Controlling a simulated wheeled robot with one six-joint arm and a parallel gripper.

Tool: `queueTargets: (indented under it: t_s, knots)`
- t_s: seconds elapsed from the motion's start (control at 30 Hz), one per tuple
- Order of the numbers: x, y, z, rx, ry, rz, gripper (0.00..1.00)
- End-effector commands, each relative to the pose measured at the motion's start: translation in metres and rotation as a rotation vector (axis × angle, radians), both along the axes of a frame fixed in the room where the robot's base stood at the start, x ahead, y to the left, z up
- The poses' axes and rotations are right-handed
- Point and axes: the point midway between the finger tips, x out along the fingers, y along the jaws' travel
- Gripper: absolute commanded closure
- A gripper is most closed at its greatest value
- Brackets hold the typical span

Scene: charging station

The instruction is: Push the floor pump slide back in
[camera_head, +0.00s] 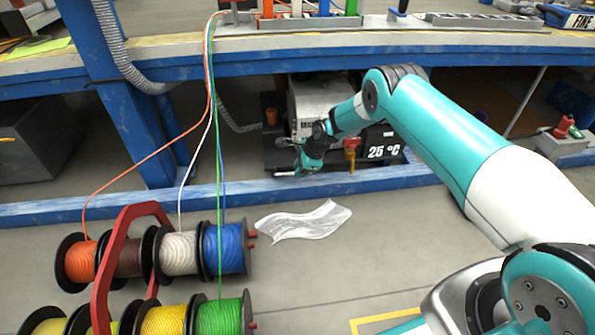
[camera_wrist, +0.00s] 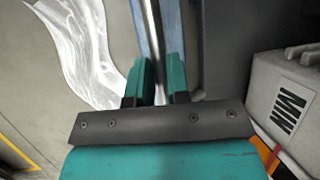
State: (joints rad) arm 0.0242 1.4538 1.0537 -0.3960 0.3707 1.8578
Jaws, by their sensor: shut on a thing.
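The floor pump (camera_head: 308,100), a pale grey box with a dark panel reading "25 °C", stands under the bench. It sits on a dark slide (camera_head: 275,138), whose front edge lies close to the blue floor rail. My gripper (camera_head: 296,171) is low at the slide's front edge, left of the panel. In the wrist view, my gripper's teal fingers (camera_wrist: 161,78) are shut on a slim silver handle bar (camera_wrist: 151,25); the grip point is partly hidden. The dark slide surface (camera_wrist: 215,45) and the grey pump (camera_wrist: 285,100) lie to the right there.
A blue floor rail (camera_head: 230,195) runs in front of the slide. A crumpled clear sheet (camera_head: 305,220) lies on the floor before it. Several wire spools (camera_head: 178,253) on a red rack stand at left. A blue bench post (camera_head: 118,90) rises left.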

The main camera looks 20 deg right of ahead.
Motion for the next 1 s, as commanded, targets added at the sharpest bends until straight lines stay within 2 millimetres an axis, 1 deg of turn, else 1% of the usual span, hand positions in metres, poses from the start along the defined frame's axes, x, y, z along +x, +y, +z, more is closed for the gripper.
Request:
queueTargets:
  t_s: [0.03, 0.3, 0.33, 0.37, 0.4, 0.43, 0.67, 0.77, 0.87, 0.97, 1.0]
  knots:
    - [0.007, -0.004, 0.003, -0.006, -0.021, -0.012, 1.0]
    - [0.008, -0.004, 0.003, -0.008, -0.026, -0.012, 1.0]
    - [0.008, -0.004, 0.003, -0.008, -0.026, -0.012, 0.76]
    - [0.008, -0.004, 0.003, -0.008, -0.025, -0.012, 0.69]
    - [0.008, -0.004, 0.003, -0.008, -0.024, -0.011, 0.6]
    - [0.007, -0.004, 0.003, -0.008, -0.023, -0.011, 0.58]
    - [0.005, -0.003, 0.002, -0.005, -0.017, -0.009, 0.58]
    - [0.004, -0.004, 0.006, -0.005, -0.015, -0.008, 0.58]
    - [0.002, -0.01, 0.019, -0.006, -0.015, -0.01, 0.58]
    - [-0.003, -0.016, 0.04, -0.004, -0.015, -0.011, 0.58]
    - [-0.005, -0.019, 0.049, -0.005, -0.016, -0.011, 0.58]
